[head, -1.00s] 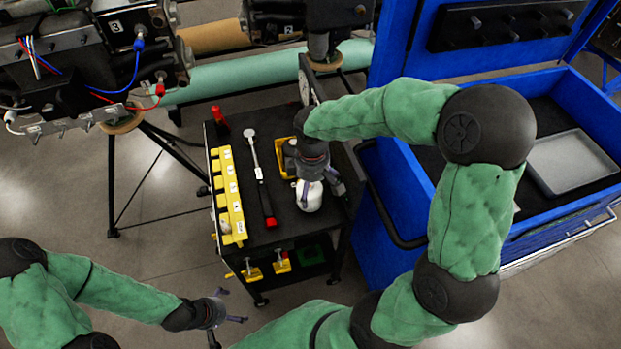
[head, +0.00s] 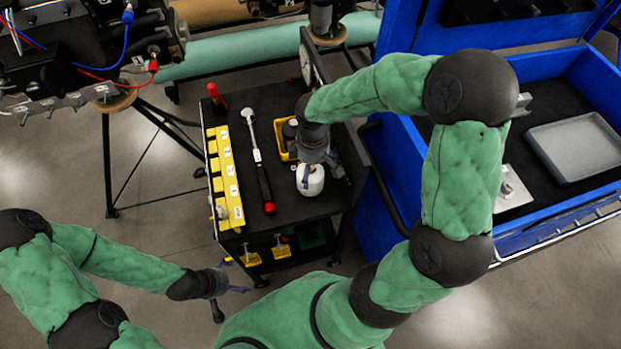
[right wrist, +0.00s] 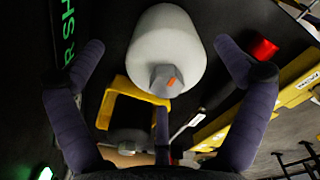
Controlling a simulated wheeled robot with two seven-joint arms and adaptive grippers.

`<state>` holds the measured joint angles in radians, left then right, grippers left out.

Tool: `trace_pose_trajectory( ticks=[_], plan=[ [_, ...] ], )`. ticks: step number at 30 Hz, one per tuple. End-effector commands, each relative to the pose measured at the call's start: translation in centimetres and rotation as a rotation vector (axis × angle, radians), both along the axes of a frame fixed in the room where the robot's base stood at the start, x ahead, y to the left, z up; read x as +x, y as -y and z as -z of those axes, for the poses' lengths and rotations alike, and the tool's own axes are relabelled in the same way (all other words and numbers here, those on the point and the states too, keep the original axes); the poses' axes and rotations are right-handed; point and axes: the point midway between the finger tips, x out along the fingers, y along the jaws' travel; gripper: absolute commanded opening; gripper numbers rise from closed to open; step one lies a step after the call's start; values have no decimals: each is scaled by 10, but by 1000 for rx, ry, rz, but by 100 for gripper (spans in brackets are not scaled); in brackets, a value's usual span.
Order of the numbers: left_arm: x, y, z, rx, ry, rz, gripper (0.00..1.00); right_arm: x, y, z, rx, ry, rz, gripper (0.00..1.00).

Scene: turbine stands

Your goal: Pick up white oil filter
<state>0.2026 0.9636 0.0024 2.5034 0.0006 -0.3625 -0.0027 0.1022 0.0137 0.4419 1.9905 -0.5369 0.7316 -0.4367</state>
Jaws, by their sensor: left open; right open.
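The white oil filter (head: 311,181) stands on the black top of the tool cart, near its right front corner. It also shows in the right wrist view (right wrist: 167,52), as a pale cylinder with a grey nut-like end and an orange mark. My right gripper (head: 322,176) is above and around the filter in the head view. In the right wrist view my right gripper (right wrist: 168,70) is open, with its fingers on both sides of the filter and gaps between. My left gripper (head: 232,278) is open and empty at the lower left, off the cart's front.
On the cart (head: 243,112) lie a torque wrench (head: 257,155) with a red end, a yellow socket rack (head: 225,178) and a yellow holder (head: 284,139). A blue bin (head: 560,203) with a grey tray (head: 578,146) stands to the right. A turbine stand is at upper left.

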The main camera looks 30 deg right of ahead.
Motion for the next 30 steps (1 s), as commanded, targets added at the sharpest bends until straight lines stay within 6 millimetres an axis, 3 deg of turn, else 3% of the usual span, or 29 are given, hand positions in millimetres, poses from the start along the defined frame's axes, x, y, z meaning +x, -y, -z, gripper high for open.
trace_pose_trajectory(
  ticks=[7,15,17,24,30],
  plan=[
    [0,0,18,0,0,0,100,-1,-6,38,0,-3,-1,100],
    [0,0,18,0,0,0,100,0,-6,41,1,-1,-1,100],
    [0,0,18,0,0,0,100,0,-6,41,1,-1,-1,89],
    [0,0,18,0,0,0,100,0,-6,41,1,-1,-1,21],
    [0,0,18,0,0,0,100,0,-6,41,1,-1,-1,18]
  ],
)
